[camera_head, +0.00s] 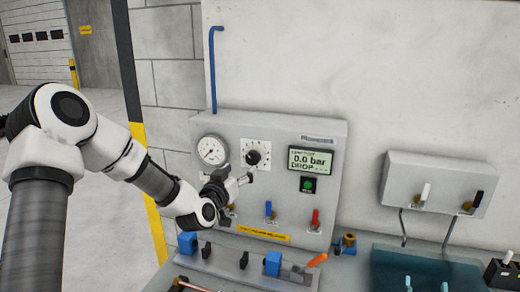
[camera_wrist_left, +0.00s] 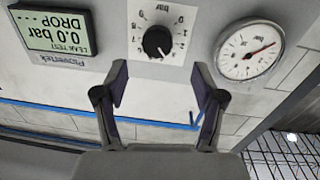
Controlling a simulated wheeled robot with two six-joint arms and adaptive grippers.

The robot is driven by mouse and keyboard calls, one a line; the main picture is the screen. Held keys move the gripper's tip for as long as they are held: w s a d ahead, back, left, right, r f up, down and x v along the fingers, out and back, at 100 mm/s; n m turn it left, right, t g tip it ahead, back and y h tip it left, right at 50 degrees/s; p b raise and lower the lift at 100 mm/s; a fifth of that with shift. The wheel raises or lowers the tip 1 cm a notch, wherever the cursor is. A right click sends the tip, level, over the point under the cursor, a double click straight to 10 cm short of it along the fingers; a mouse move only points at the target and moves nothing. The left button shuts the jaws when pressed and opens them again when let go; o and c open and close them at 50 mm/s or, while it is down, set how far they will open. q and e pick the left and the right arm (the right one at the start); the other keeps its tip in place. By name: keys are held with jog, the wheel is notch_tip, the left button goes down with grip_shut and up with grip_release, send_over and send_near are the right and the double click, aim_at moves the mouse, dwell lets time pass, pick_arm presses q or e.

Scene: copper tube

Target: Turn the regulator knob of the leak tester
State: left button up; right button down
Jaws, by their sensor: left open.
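The leak tester (camera_head: 325,220) is a grey panel on the wall behind the bench. Its regulator knob (camera_head: 253,157) is black, on a white scale plate. The knob (camera_wrist_left: 157,41) also shows in the left wrist view, upside down, beyond the fingertips. My left gripper (camera_head: 243,178) is in front of the panel, just below and left of the knob in the head view. In the left wrist view the left gripper (camera_wrist_left: 165,85) has its two fingers spread with nothing between them. The fingers appear apart from the knob. My right gripper is not in view.
A round gauge (camera_head: 212,150) is left of the knob, and a display (camera_head: 311,160) reading 0.0 bar DROP is to the right. Blue and red valve levers (camera_head: 316,217) sit below. A fixture with blue blocks (camera_head: 272,262) lies on the bench.

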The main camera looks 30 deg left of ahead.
aim_at(251, 161)
pick_arm(q)
jog(key=w, duration=0.2)
jog(key=w+p, duration=0.1)
jog(key=w, duration=0.1)
jog(key=w+p, duration=0.1)
jog(key=w, duration=0.1)
jog(key=shift+w+a, duration=0.25)
jog(key=shift+a, duration=0.05)
jog(key=shift+w+a+f, duration=0.1)
jog(key=shift+w+a, duration=0.1)
jog(key=shift+w, duration=0.15)
jog(key=shift+s, duration=0.1)
jog(key=shift+c, duration=0.4)
jog(key=shift+d, duration=0.1)
jog(key=c, duration=1.1)
jog(key=shift+f+b, duration=0.2)
jog(key=shift+b, duration=0.35)
jog(key=shift+n+b, duration=0.3)
jog(key=shift+b, duration=0.05)
jog(key=shift+r, duration=0.25)
